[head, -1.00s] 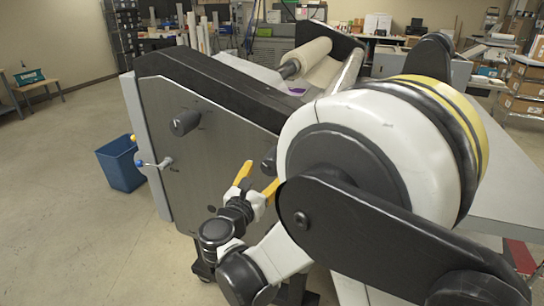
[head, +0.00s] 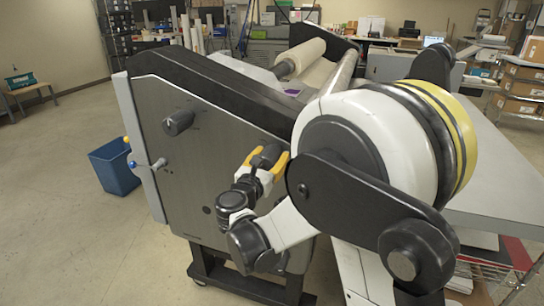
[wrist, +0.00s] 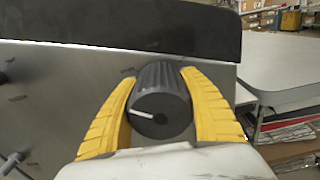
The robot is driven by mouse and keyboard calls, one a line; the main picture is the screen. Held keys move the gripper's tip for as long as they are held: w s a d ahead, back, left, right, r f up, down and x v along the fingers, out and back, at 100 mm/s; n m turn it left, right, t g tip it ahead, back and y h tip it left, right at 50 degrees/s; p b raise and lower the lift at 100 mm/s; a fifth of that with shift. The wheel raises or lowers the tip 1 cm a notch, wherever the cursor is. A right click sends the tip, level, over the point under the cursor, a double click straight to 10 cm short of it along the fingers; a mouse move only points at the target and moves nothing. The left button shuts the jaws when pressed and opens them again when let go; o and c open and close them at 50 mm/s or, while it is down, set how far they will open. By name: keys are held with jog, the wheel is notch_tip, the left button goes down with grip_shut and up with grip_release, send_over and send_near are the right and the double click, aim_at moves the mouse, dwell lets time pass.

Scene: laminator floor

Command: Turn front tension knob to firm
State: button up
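The machine's grey side panel (head: 190,185) carries two dark knobs. One knob (head: 179,122) is at the upper left of the panel in the head view and is clear of my gripper. The other knob (wrist: 160,105) is ribbed and lies between my yellow fingers in the wrist view, its white pointer line towards the left. It also shows in the head view (head: 267,156). My gripper (head: 268,160) is open, with one finger on each side of this knob. Whether the fingers touch it is hard to tell. Small panel markings are too blurred to read.
A grey table (head: 500,170) and shelves with boxes (head: 522,95) are at the right. Floor at the left is open.

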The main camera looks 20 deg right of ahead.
dwell(0.4)
jog(key=m, duration=0.5)
jog(key=shift+m+b, duration=0.35)
jog(key=shift+m, duration=0.05)
jog(key=m, duration=0.5)
dwell(0.4)
jog(key=o, duration=1.2)
